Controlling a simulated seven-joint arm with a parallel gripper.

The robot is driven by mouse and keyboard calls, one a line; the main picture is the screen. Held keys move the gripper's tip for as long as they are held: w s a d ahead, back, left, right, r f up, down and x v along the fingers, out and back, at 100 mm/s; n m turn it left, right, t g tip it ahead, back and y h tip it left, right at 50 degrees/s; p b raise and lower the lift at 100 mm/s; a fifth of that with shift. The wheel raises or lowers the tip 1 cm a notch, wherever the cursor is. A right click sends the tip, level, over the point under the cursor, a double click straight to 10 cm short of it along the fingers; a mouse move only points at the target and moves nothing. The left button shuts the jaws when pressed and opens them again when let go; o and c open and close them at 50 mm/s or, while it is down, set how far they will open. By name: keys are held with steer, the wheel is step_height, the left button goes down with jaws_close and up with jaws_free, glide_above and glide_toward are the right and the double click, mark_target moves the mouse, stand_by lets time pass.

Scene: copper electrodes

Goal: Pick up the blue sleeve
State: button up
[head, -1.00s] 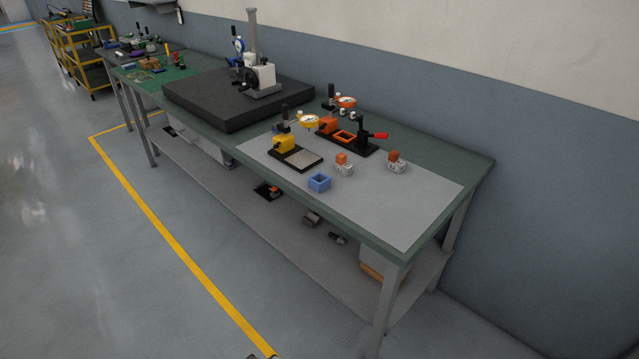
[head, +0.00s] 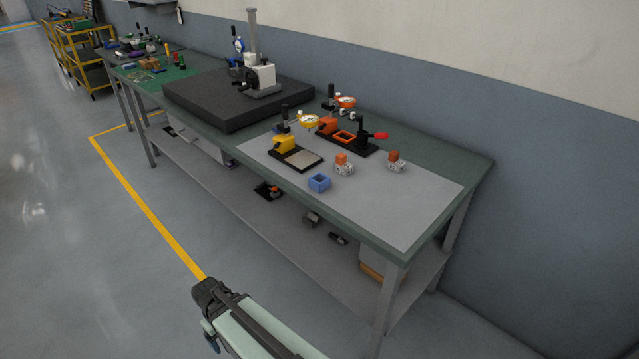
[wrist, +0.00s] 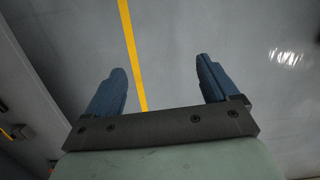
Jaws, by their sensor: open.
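The blue sleeve (head: 319,183) is a small, square, open-topped blue piece. It sits upright on the light grey mat (head: 420,216) near the front edge of the bench in the head view. My gripper shows in the wrist view (wrist: 164,82), with its two blue fingers wide apart and nothing between them. In the head view my arm reaches in from the bottom, over the floor in front of the bench and well apart from the sleeve. The sleeve does not show in the wrist view, which looks onto floor and a yellow line.
A yellow gauge fixture (head: 296,157) stands just behind and left of the sleeve. An orange fixture (head: 347,137) is farther back. Two white blocks with copper-coloured tops (head: 344,169) (head: 397,166) stand to the right. The mat's right front is clear. A black slab (head: 220,97) lies left.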

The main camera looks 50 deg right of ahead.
steer(key=w+d+r+n+t, duration=0.1)
steer(key=w+d+r+n, duration=0.2)
steer(key=w+d+r, duration=0.6)
steer(key=n+h, duration=0.1)
steer(key=n, duration=1.3)
glide_toward(319, 178)
steer(key=s+f, duration=0.1)
steer(key=a+f, duration=0.1)
steer(key=f, duration=0.1)
steer(key=shift+s+f, duration=0.1)
steer(key=shift+s, duration=0.25)
steer(key=shift+s+d+f, duration=0.1)
steer(key=shift+f, duration=1.2)
steer(key=shift+s+f, duration=0.1)
steer(key=shift+f, duration=1.2)
